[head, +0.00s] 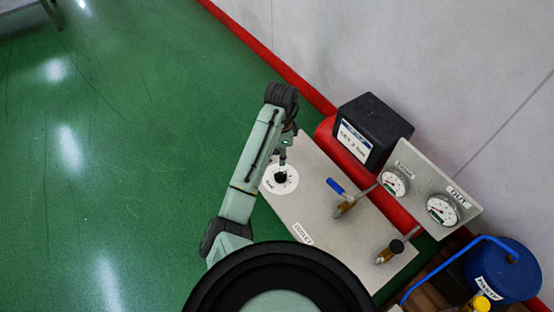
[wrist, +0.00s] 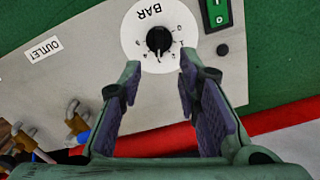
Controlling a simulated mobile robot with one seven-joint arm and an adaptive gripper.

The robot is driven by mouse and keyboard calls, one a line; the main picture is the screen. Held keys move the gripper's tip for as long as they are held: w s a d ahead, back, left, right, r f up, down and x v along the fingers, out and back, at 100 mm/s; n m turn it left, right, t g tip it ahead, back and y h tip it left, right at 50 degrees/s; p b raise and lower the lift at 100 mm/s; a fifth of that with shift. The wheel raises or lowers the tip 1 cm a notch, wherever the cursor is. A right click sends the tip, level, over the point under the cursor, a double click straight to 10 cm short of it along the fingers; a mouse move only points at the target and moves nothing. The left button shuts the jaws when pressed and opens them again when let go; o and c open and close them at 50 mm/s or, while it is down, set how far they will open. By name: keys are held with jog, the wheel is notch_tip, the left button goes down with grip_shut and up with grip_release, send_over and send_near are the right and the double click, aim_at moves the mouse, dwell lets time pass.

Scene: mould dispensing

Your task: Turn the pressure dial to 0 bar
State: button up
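The pressure dial is a black knob (wrist: 158,40) on a round white scale (wrist: 130,38) marked BAR with small numbers. In the head view the knob (head: 282,178) sits at the left end of the grey panel. I cannot read for certain which number it points to. My gripper (wrist: 158,62) is open and empty, with its two fingers apart on either side below the knob in the wrist view. In the head view my gripper (head: 284,158) is right above the dial, partly hidden by my arm. I see no clear contact with the knob.
A blue-handled valve (head: 338,188) and a black-knobbed valve (head: 392,250) stand on the panel (head: 340,237). Two gauges (head: 394,183) (head: 442,209) stand behind them. A black box (head: 375,125) labelled SET 2 bar sits on the red tank. A green switch (wrist: 216,12) is near the dial.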

aim_at(280, 174)
notch_tip(280, 174, down, 10)
jog(key=b, duration=0.5)
jog(key=shift+s+f, duration=0.1)
jog(key=shift+f, duration=0.15)
jog(key=shift+c, duration=0.3)
grip_shut()
